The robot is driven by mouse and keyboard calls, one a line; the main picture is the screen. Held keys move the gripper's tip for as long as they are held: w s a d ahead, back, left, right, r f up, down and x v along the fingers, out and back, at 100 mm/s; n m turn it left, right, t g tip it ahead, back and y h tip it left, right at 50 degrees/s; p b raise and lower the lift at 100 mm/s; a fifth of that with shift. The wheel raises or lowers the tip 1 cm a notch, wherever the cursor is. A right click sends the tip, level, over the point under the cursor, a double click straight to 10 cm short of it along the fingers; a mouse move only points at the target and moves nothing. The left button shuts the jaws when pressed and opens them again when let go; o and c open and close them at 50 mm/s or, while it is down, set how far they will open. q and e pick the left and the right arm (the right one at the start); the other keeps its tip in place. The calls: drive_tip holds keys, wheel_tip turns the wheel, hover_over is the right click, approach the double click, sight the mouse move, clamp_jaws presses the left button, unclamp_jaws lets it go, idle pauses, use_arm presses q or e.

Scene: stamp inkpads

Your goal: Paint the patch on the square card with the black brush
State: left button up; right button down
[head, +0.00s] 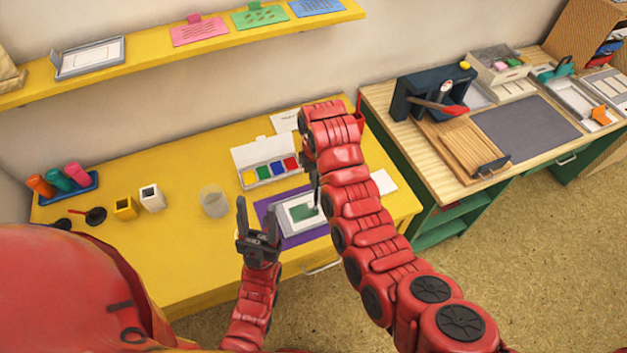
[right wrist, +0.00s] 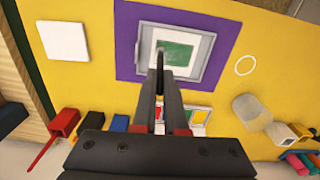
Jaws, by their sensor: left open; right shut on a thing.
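A pale card in a grey frame (head: 284,222) lies on a purple mat (head: 263,207). It bears a green patch (head: 303,213), also seen in the right wrist view (right wrist: 180,52). My right gripper (right wrist: 165,85) is shut on the black brush (right wrist: 160,56), a thin dark stick also seen in the head view (head: 317,192). Its tip is at the edge of the patch; I cannot tell whether it touches. My right arm hides most of this gripper in the head view. My left gripper (head: 258,220) is open and empty, left of the card.
A paint box (head: 238,152) with several colours stands behind the mat. A clear cup (head: 213,202) stands to its left. A plain white card (head: 384,182) lies right of the mat. A red holder (right wrist: 65,122) stands near blue (right wrist: 120,123) and black ones. The table's front left is clear.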

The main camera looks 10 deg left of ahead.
drive_tip(key=shift+s+a+r+p, duration=0.4)
drive_tip(key=shift+s+a+p, duration=0.1)
drive_tip(key=shift+a, duration=0.2)
idle(0.6)
drive_tip(key=w+b, duration=0.1)
drive_tip(key=w+a+b, duration=0.1)
drive_tip(key=b, duration=0.1)
drive_tip(key=shift+w+a+f, duration=0.15)
drive_tip(key=shift+w+a, duration=0.05)
drive_tip(key=shift+a, duration=0.1)
idle(0.4)
